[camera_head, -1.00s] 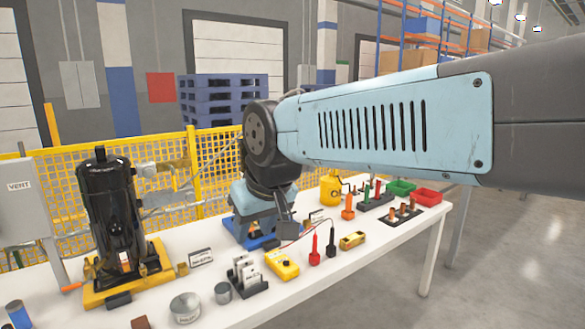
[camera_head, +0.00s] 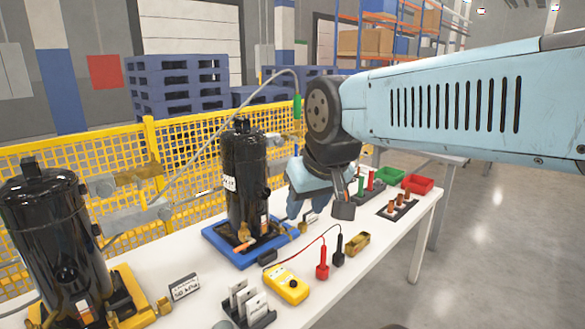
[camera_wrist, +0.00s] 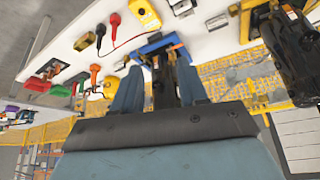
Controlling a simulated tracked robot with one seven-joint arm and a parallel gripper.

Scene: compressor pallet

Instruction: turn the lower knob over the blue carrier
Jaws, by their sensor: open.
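The blue carrier (camera_head: 222,250) lies on the white table with a black compressor (camera_head: 243,185) upright on it. My gripper (camera_head: 316,195) hangs right of the compressor, apart from the carrier in the picture. In the wrist view my gripper (camera_wrist: 160,82) is open, its two blue fingers apart. The black compressor (camera_wrist: 165,72) and blue carrier (camera_wrist: 156,44) appear beyond and between them. Nothing is seen held.
A second compressor (camera_head: 55,240) stands on a yellow carrier (camera_head: 130,300) at left, with brass and grey fittings (camera_head: 137,175) behind it. A yellow mesh fence (camera_head: 190,145) runs behind.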

